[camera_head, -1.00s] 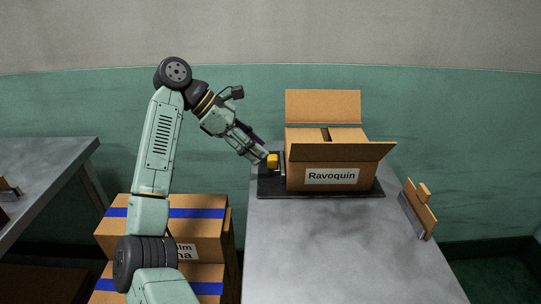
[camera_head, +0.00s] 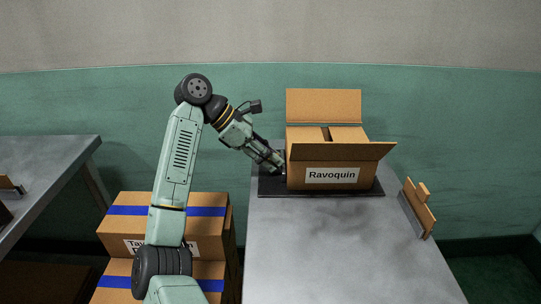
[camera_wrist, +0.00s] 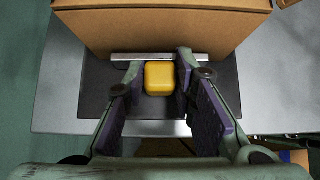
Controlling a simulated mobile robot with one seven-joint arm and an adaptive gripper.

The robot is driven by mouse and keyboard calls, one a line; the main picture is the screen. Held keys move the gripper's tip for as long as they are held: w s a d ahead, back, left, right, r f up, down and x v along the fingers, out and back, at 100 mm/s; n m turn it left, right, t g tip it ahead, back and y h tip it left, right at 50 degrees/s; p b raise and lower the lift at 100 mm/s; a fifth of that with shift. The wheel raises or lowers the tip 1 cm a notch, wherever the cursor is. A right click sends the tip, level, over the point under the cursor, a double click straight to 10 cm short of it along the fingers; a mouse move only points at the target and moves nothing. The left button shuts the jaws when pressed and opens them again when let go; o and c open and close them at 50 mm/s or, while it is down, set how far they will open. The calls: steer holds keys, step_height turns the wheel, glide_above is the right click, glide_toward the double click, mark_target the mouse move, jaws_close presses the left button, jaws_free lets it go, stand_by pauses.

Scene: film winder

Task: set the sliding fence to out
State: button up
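A yellow block-shaped knob (camera_wrist: 159,77) sits between my fingertips in the wrist view. Just beyond it, a thin grey metal strip, which looks like the sliding fence (camera_wrist: 157,57), lies along the near side of the cardboard box (camera_wrist: 160,28). My gripper (camera_wrist: 160,73) has one finger on each side of the knob, with narrow gaps showing, so it looks open around it. In the head view my gripper (camera_head: 277,168) is at the left side of the box labelled Ravoquin (camera_head: 325,176) and hides the knob.
The box stands on a dark base plate (camera_head: 300,194) on a grey table (camera_head: 330,240). Taped boxes (camera_head: 130,225) are stacked below my arm. The front of the table is clear.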

jaws_close()
